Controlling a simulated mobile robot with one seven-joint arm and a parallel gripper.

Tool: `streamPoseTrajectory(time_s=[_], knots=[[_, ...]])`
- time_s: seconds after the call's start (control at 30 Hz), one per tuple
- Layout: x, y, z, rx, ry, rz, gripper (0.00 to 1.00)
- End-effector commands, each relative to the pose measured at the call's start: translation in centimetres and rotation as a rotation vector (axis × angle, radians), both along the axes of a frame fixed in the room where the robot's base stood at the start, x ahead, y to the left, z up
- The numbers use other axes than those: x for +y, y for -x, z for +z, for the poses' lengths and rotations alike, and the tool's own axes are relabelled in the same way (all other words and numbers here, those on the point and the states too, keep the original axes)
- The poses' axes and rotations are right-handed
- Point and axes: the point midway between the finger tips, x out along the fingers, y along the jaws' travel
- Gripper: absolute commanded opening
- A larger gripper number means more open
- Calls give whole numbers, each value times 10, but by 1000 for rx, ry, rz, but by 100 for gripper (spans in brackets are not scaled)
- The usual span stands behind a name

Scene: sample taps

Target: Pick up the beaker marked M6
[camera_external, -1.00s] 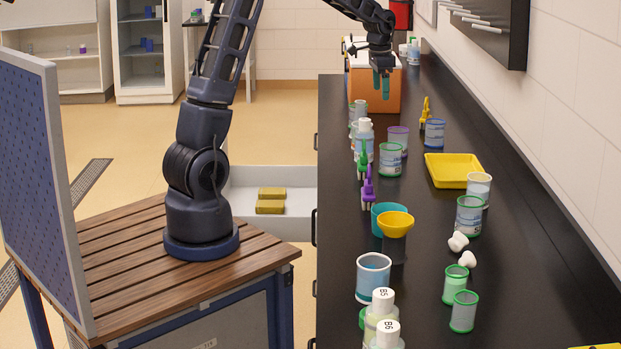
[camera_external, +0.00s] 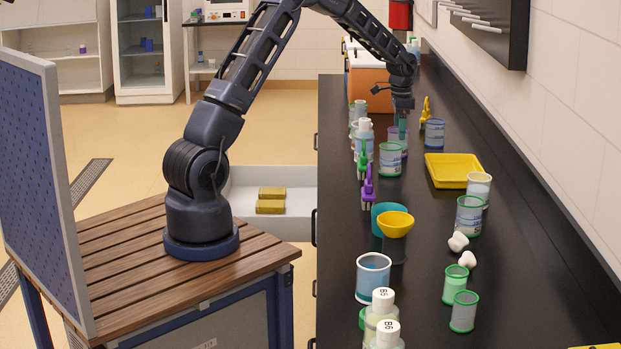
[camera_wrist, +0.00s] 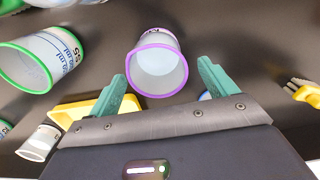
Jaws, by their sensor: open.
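A clear beaker with a purple rim (camera_wrist: 158,70) lies ahead of and between my fingers in the wrist view. Its printed mark is seen edge-on and I cannot read it; no M6 is legible in either view. In the external view this purple-rimmed beaker (camera_external: 397,149) stands on the black bench, partly behind my fingers. My gripper (camera_wrist: 170,82) is open and empty, its two teal fingers spread wider than the rim. In the external view my gripper (camera_external: 403,127) points down at the beaker. I cannot tell whether it touches.
A green-rimmed beaker (camera_external: 390,160) and a white-capped bottle (camera_external: 364,141) stand close on the left. A blue-rimmed beaker (camera_external: 434,132) and a yellow clamp (camera_external: 426,108) are to the right.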

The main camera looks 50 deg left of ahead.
Motion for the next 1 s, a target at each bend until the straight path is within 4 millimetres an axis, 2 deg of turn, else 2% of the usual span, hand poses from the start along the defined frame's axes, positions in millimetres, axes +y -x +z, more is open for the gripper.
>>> streamPoseTrajectory(time_s=[0.07, 0.27, 0.6, 0.87, 1.0], knots=[[0, 0, -9, 1, 0, 0, 84], [1, 2, -20, 1, 0, 0, 84], [2, 5, -61, 1, -1, 1, 84], [2, 5, -65, 0, 0, 1, 84], [2, 5, -64, 0, 0, 1, 57]])
